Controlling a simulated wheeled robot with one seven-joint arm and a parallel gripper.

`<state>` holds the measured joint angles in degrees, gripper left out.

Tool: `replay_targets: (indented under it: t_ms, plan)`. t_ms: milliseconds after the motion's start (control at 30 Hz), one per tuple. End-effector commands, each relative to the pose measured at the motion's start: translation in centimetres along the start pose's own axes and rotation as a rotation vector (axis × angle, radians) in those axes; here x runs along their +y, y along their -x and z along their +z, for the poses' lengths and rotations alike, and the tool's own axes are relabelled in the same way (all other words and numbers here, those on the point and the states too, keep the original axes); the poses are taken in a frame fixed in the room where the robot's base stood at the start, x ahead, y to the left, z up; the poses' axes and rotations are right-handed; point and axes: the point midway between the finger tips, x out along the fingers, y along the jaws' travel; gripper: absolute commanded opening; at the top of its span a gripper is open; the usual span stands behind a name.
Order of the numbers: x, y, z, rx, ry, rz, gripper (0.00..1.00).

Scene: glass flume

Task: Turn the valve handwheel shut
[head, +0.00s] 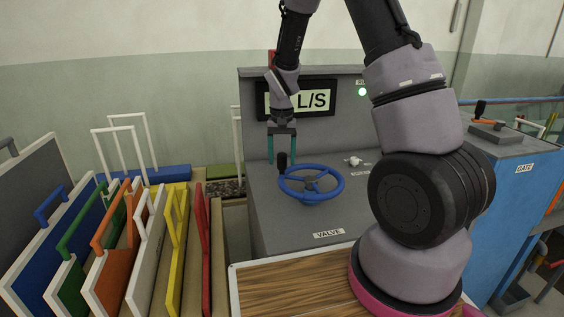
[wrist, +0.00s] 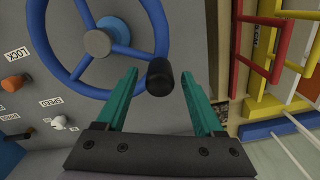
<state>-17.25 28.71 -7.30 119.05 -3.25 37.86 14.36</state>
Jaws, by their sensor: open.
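In the wrist view the handwheel (wrist: 98,48) fills the upper left, with a lighter blue hub, and the black knob (wrist: 159,77) shows between the fingers. My gripper (head: 282,162) is open, its two teal fingers pointing down at the wheel's left side. In the wrist view my gripper (wrist: 165,85) has a finger on each side of the knob, with gaps; I cannot tell the exact depth between them.
A display reading L/S (head: 312,100) stands behind the wheel, partly hidden by my arm. A small white knob (head: 353,161) is right of the wheel. Coloured framed panels (head: 130,235) crowd the left. A blue cabinet labelled GATE (head: 510,200) is at right.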

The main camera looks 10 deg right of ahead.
Motion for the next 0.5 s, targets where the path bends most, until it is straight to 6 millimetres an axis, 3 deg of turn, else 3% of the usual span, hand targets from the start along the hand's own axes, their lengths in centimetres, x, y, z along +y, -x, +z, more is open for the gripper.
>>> replay_targets:
  t_ms: [200,467,500]
  plan:
    - [0.0,-1.6,0.0,0.000,-0.001,0.000,0.69]
    - [0.0,-1.7,0.0,0.000,-0.001,0.000,0.69]
    - [0.0,-1.7,0.0,0.000,-0.001,0.000,0.58]
